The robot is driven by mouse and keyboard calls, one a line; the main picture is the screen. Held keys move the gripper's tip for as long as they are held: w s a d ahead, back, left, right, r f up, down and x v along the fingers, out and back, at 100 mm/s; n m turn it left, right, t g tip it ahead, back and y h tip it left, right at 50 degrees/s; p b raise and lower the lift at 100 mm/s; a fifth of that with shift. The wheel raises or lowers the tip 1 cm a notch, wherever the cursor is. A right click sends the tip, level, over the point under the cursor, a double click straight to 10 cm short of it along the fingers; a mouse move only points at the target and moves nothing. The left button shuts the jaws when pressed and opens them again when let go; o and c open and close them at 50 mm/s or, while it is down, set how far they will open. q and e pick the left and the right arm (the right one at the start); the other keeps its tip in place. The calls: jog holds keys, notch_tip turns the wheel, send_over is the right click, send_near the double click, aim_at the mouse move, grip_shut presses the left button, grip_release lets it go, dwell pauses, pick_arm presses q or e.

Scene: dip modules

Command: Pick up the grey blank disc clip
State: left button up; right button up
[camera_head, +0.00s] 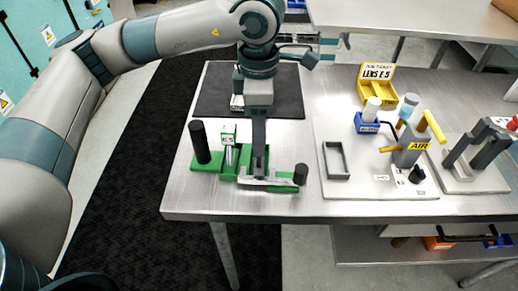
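My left arm comes in from the left, and its gripper (259,172) points straight down over the green fixture (205,165) at the front of the steel table. The fingers show as one dark narrow strip, seen edge-on, so their opening is unclear. Their tips are at or just above a silver bar (280,186) on the fixture; contact cannot be told. I cannot surely pick out the grey blank disc clip; the gripper may hide it. A small pale labelled piece (237,103) shows beside the wrist, over the dark mat (290,100). My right gripper is not in view.
Black upright handles (201,142) stand on the fixture. A grey-and-red device (478,150) stands far right.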

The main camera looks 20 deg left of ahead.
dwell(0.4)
pick_arm(q)
grip_shut()
jog(key=shift+r, duration=0.1)
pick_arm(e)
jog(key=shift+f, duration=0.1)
